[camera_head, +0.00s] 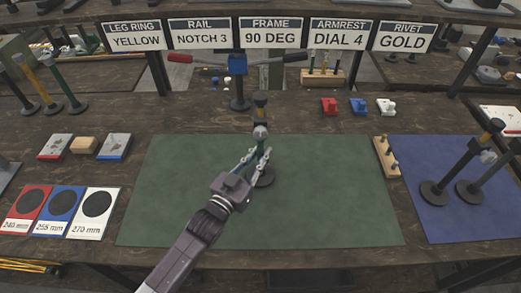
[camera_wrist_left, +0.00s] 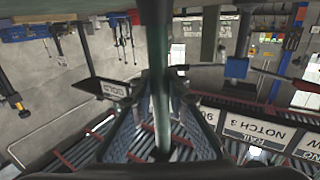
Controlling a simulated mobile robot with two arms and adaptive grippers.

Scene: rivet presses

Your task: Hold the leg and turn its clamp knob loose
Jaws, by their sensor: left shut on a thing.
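The leg (camera_head: 262,178) stands upright on the green mat (camera_head: 330,200), with a round dark base, a green post and a black and yellow top. Its grey clamp knob (camera_head: 261,132) sits just above my gripper. My left gripper (camera_head: 258,156) is shut on the green post, between the base and the knob. In the left wrist view the post (camera_wrist_left: 160,65) runs vertically between the two fingers of my left gripper (camera_wrist_left: 160,100); the knob cannot be made out there. My right gripper is not in view.
A blue mat (camera_head: 425,215) at the right holds two tilted legs. A peg block (camera_head: 386,157) stands by the green mat's right edge. Size cards (camera_head: 62,203) lie at the left. A rivet press (camera_head: 239,75) with red and black handles stands behind. The green mat is otherwise clear.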

